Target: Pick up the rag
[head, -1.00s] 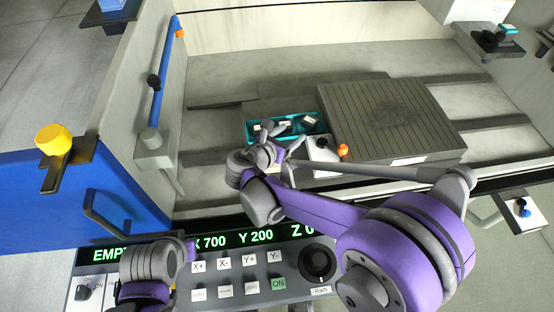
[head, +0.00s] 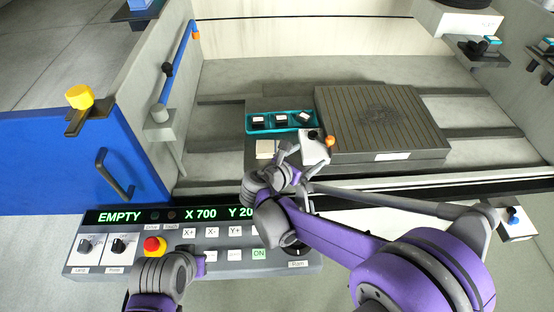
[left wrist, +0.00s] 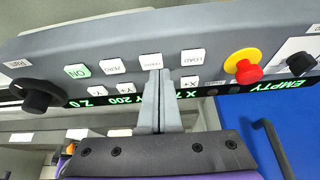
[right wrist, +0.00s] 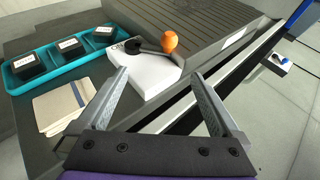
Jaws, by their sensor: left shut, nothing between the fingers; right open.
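The rag looks to be a folded beige cloth with a blue stripe (right wrist: 62,106), lying flat on the dark bed in front of the teal tray. It also shows in the head view (head: 266,149), just behind my right gripper (head: 296,166). In the right wrist view my right gripper (right wrist: 160,82) is open and empty, its left finger to the right of the rag and apart from it. My left gripper (left wrist: 158,95) is shut and empty over the control panel (left wrist: 230,45).
A teal tray (head: 250,129) with black labelled blocks stands behind the rag. A white block with an orange-knobbed lever (right wrist: 150,75) is right of the rag. A large grooved grey plate (head: 375,120) lies further right. The panel has a red-and-yellow button (head: 154,246).

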